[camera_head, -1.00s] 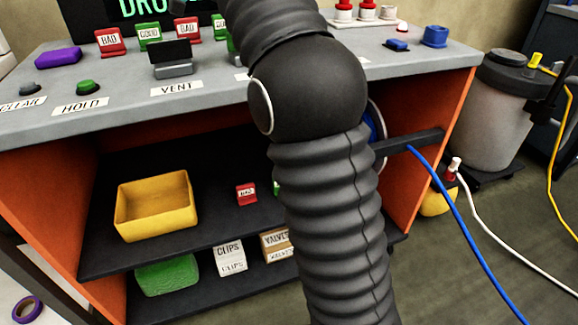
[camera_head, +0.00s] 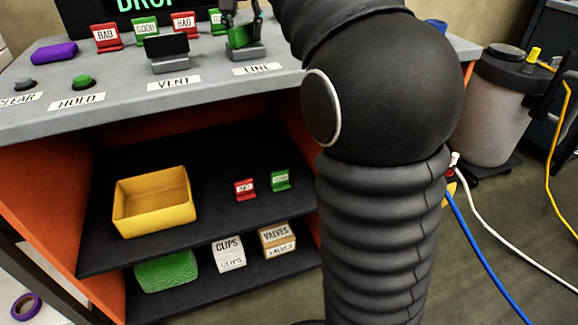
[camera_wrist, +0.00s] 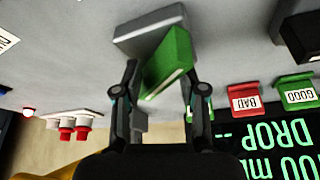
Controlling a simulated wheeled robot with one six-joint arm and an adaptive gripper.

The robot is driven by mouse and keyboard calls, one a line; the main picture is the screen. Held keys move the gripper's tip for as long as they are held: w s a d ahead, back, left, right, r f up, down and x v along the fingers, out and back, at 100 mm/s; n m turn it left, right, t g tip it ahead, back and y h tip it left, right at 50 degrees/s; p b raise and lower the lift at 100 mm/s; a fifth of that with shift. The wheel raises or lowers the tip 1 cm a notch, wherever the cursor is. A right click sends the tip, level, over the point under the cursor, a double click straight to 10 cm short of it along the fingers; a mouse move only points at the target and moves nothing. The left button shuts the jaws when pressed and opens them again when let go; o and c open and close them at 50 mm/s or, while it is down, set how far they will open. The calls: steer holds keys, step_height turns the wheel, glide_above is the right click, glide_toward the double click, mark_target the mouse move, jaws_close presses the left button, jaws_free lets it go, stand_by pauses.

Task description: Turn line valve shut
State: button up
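The line valve has a green handle (camera_head: 243,36) on a grey base (camera_head: 246,53), behind the LINE label (camera_head: 256,69) on the bench top. In the wrist view its green handle (camera_wrist: 168,62) is skewed relative to the grey base (camera_wrist: 150,30). My gripper (camera_wrist: 160,75) is open, with one finger on each side of the handle. A gap shows on the left finger's side; I cannot tell whether the right finger touches. In the head view my gripper (camera_head: 243,17) is small at the handle, partly cut off by the top edge.
The vent valve's black handle (camera_head: 166,47) stands left of the line valve. Red and green tags, including a BAD tag (camera_head: 184,25), stand behind, before the display (camera_head: 140,5). Red-capped fittings (camera_wrist: 75,128) are on the bench. A yellow bin (camera_head: 153,203) sits on the shelf below.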

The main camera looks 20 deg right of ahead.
steer(key=n+b, duration=0.1)
steer(key=n, duration=0.1)
steer(key=n+y+b, duration=0.1)
steer(key=n, duration=0.1)
steer(key=shift+f+y, duration=0.15)
steer(key=shift+y, duration=0.15)
steer(key=p+v, duration=0.3)
steer(key=v, duration=1.1)
steer(key=s+f+b, duration=0.1)
steer(key=s+f, duration=0.5)
steer(key=f, duration=0.4)
steer(key=s+f+b, duration=0.1)
steer(key=s+f, duration=0.6)
steer(key=f, duration=0.3)
steer(key=s+f+t+b, duration=0.1)
steer(key=s+f+b, duration=0.1)
steer(key=s+f, duration=0.5)
step_height(320, 180, down, 4)
steer(key=shift+r, duration=0.1)
